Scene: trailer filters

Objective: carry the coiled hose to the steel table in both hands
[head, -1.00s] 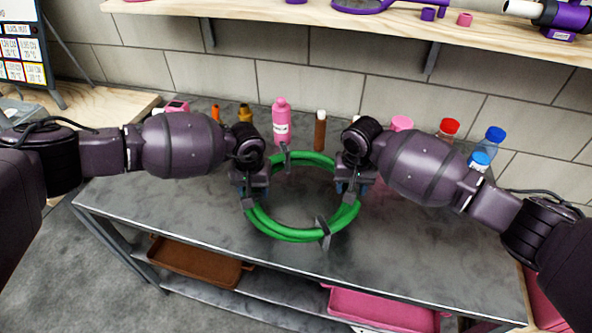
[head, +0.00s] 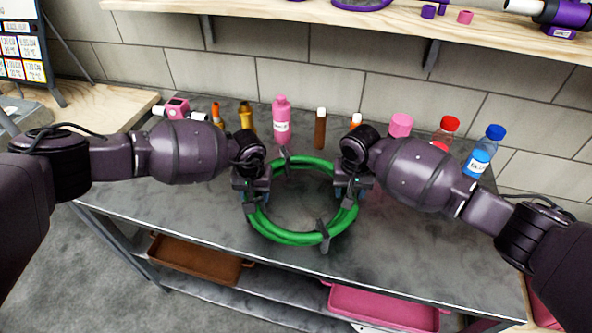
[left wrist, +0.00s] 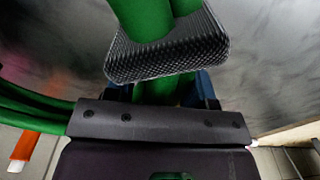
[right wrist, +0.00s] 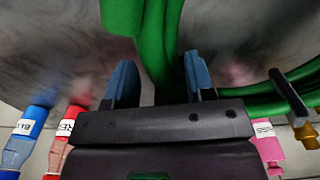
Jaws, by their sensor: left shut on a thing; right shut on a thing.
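The coiled hose (head: 288,239) is a green ring with dark ties, lying roughly level over the steel table (head: 190,218) in the head view. My left gripper (head: 252,198) is shut on the coil's left side, and my right gripper (head: 347,190) is shut on its right side. In the left wrist view, the green hose (left wrist: 148,25) runs through a dark ribbed sleeve and down between the jaws. In the right wrist view, the hose (right wrist: 155,50) passes between the blue fingers. Whether the coil touches the tabletop is hard to tell.
Along the table's back stand a pink bottle (head: 281,120), a brown bottle (head: 320,128), a red-capped bottle (head: 445,132) and a blue-capped bottle (head: 483,150). A wooden shelf (head: 250,8) hangs above. Brown (head: 200,262) and pink (head: 380,308) trays lie below. The front tabletop is clear.

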